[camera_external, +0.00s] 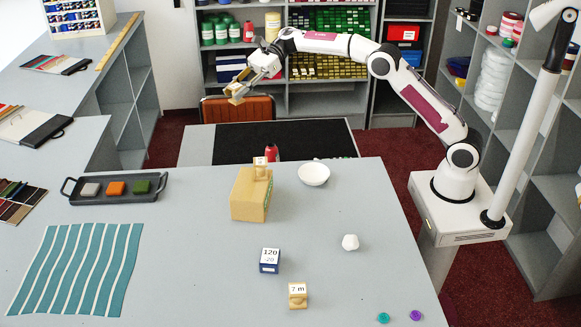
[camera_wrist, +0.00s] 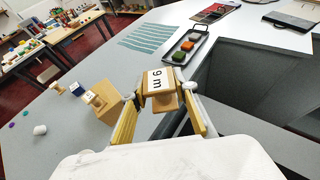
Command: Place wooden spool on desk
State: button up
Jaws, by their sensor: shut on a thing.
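My gripper (camera_external: 240,88) is raised beyond the far edge of the grey desk (camera_external: 215,270), over an orange-brown chair back. It is shut on a wooden spool (camera_wrist: 160,80) with a white label reading 9 m. In the external view that spool is small and partly hidden by the fingers. In the wrist view the spool sits between the fingertips, clear of the desk. Another wooden spool (camera_external: 298,300) labelled 7 m stands near the desk's front. A further small labelled wooden spool (camera_external: 260,172) is on top of a tan box (camera_external: 249,200).
The desk also holds a white bowl (camera_external: 314,174), a blue box (camera_external: 269,266), a white faceted object (camera_external: 350,242), a dark tray (camera_external: 115,198) with coloured blocks and a teal striped cloth (camera_external: 75,270). Bare desk shows between cloth and boxes, and at right.

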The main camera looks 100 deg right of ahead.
jog(key=s+d+m+t+h, duration=0.1)
jog(key=d+m+t+h, duration=0.15)
jog(key=d, duration=1.45)
notch_tip(320, 180, down, 28)
jog(key=shift+d+r+m+h, duration=0.2)
jog(key=shift+d+m+h, duration=0.05)
jog(key=shift+m+h, duration=0.2)
jog(key=shift+s+f, duration=0.1)
jog(key=shift+f, duration=3)
jog(key=shift+f, duration=0.1)
jog(key=shift+f, duration=1.8)
jog(key=shift+f, duration=0.15)
